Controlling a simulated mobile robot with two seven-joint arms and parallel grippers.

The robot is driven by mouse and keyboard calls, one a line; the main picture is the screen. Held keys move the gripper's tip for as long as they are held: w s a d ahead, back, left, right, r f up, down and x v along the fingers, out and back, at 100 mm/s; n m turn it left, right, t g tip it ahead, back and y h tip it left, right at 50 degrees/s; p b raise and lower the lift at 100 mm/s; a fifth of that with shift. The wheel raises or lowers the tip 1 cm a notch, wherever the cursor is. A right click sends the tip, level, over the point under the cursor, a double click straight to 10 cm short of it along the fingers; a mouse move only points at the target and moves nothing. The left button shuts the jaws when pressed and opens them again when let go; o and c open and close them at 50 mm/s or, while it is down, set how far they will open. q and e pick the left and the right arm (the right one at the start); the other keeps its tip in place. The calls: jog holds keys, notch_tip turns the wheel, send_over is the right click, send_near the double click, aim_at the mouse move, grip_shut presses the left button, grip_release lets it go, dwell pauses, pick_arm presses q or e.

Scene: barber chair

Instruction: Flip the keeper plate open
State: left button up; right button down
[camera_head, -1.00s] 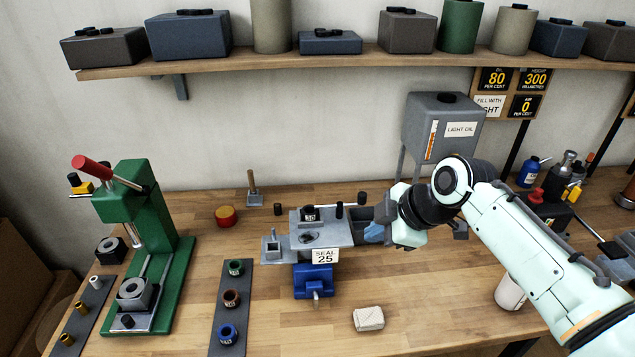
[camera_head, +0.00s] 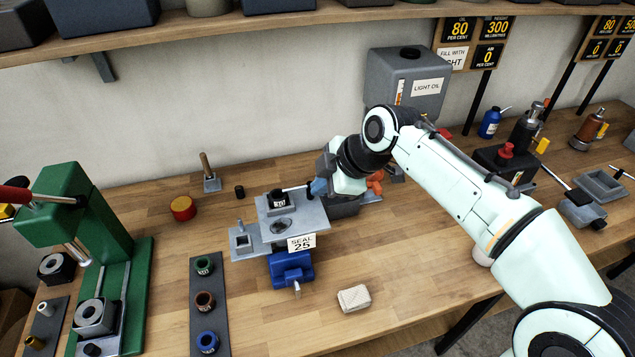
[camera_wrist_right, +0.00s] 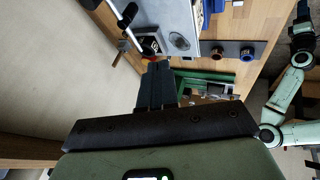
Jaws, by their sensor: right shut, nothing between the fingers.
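A grey metal fixture (camera_head: 308,216) stands on the bench above a blue vise (camera_head: 290,270), with a "SEAL 25" label (camera_head: 302,243) at its front. Its flat top has a dark round recess (camera_head: 281,226) and a black labelled block (camera_head: 278,203). I cannot single out the keeper plate with certainty. In the right wrist view a pale rod with a dark end (camera_wrist_right: 128,16) lies by the block (camera_wrist_right: 150,44). My right gripper (camera_head: 318,187) is shut and empty, its fingertips (camera_wrist_right: 156,66) close to the block; contact is unclear. My left gripper (camera_wrist_right: 302,32) is small and dark at the right edge.
The light oil tank (camera_head: 408,82) stands behind my right arm. A green press (camera_head: 90,225) is at left, beside a dark strip with several rings (camera_head: 204,301). A red round tin (camera_head: 183,208) and a cloth-like block (camera_head: 354,298) sit near the fixture. Bench in front is mostly clear.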

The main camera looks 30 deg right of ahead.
jog(key=x, duration=0.7)
jog(key=shift+w+f, duration=0.1)
jog(key=shift+f, duration=0.2)
jog(key=w, duration=0.1)
jog(key=w+p, duration=0.1)
jog(key=w, duration=0.1)
jog(key=w+f+p, duration=0.1)
jog(key=shift+w+d, duration=0.2)
jog(key=shift+d, duration=0.2)
pick_arm(q)
jog(key=w+r, duration=0.2)
jog(key=shift+w+r, duration=0.3)
jog(key=shift+w, duration=0.05)
pick_arm(e)
jog(key=shift+s, duration=0.25)
pick_arm(q)
jog(key=shift+f, duration=0.15)
pick_arm(e)
jog(key=shift+a, duration=0.1)
